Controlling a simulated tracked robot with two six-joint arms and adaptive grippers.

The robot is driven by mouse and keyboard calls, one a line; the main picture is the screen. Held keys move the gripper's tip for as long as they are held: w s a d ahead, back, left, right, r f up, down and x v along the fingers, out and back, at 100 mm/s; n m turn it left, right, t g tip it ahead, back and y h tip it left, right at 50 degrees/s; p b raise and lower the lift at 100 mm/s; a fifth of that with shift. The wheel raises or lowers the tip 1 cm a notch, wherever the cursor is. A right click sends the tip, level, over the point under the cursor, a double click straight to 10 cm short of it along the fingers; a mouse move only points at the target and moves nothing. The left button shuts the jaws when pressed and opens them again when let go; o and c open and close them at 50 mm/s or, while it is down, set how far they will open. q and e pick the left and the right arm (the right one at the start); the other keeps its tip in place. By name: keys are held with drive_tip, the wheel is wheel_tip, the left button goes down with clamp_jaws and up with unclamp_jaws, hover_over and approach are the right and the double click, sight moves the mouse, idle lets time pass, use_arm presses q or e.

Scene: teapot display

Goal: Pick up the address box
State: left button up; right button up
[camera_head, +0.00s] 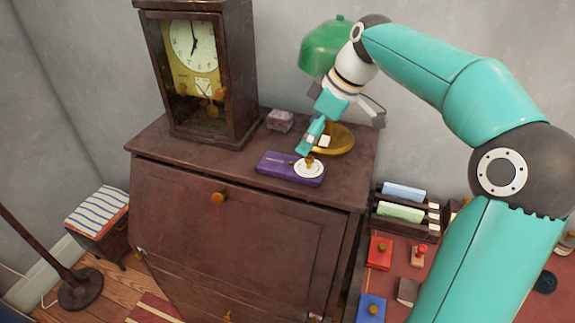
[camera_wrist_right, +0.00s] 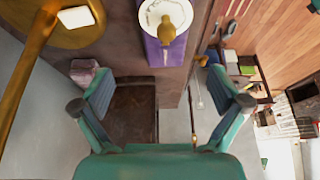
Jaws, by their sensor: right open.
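A flat purple box (camera_head: 276,163) with a white round dial and a gold knob lies on top of the dark wooden desk; I take it to be the address box. In the right wrist view the purple box (camera_wrist_right: 157,54) is at the top, cut by the frame edge, beyond the fingertips. My right gripper (camera_head: 317,137) is over the desk top, close to the dial end, and partly overlaps the lamp in the head view. In the wrist view my right gripper (camera_wrist_right: 160,80) is open, with nothing between its fingers. My left gripper is not in view.
A green-shaded lamp with a gold base (camera_head: 340,140) stands just behind my right gripper. A wooden clock (camera_head: 233,75) and a small pinkish box (camera_head: 280,120) stand left of it. A letter rack (camera_head: 404,205) and colored boxes are lower right. The desk's front top is clear.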

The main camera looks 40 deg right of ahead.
sight(292, 164)
drive_tip(key=x, duration=0.3)
drive_tip(key=shift+f, duration=0.1)
drive_tip(key=shift+a+f, duration=0.25)
drive_tip(key=shift+f, duration=0.2)
drive_tip(key=x, duration=0.4)
drive_tip(key=shift+a+f, duration=0.1)
drive_tip(key=shift+a, duration=0.1)
drive_tip(key=shift+c, duration=0.2)
drive_tip(key=c, duration=1.3)
